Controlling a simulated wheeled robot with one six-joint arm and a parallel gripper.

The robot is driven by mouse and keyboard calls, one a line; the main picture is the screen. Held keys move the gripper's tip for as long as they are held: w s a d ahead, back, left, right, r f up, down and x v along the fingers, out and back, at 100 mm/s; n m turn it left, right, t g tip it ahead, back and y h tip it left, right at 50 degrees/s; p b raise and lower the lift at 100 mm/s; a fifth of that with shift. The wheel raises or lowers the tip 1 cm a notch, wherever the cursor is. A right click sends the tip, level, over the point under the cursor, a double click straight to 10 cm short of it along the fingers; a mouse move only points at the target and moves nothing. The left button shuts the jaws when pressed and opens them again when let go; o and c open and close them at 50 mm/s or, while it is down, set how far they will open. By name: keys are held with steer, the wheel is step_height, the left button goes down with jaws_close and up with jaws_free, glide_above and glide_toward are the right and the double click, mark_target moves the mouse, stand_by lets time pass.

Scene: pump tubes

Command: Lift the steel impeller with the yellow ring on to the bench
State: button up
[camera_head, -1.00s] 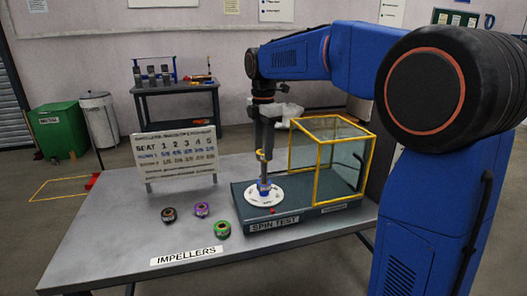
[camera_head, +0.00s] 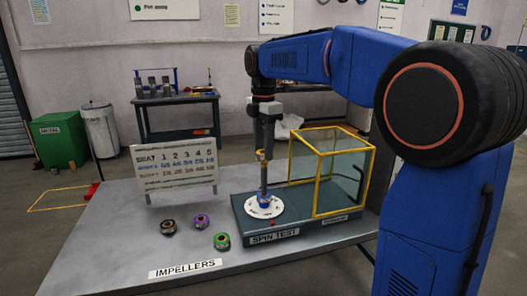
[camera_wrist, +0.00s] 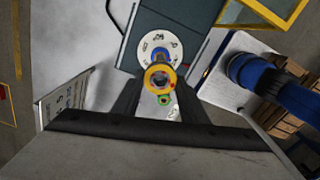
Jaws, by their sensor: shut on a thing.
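My gripper (camera_head: 263,150) is shut on the steel impeller with the yellow ring (camera_head: 261,156), above the white dial (camera_head: 252,211) of the spin test stand (camera_head: 243,225). In the wrist view the yellow ring (camera_wrist: 150,78) sits between my fingers (camera_wrist: 159,104). An upright post with a blue band (camera_head: 264,197) rises from the dial below it. I cannot tell whether the post's top is still inside the ring. The grey bench (camera_head: 120,235) extends to the left.
A brown-black impeller (camera_head: 168,227), a purple one (camera_head: 202,221) and a green one (camera_head: 221,241) stand on the bench, left of the stand. A yellow-framed clear guard (camera_head: 345,170) stands open to the right of the dial. A seat board (camera_head: 175,166) stands behind. The bench's left part is clear.

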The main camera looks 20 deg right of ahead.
steer(key=shift+r, duration=1.55)
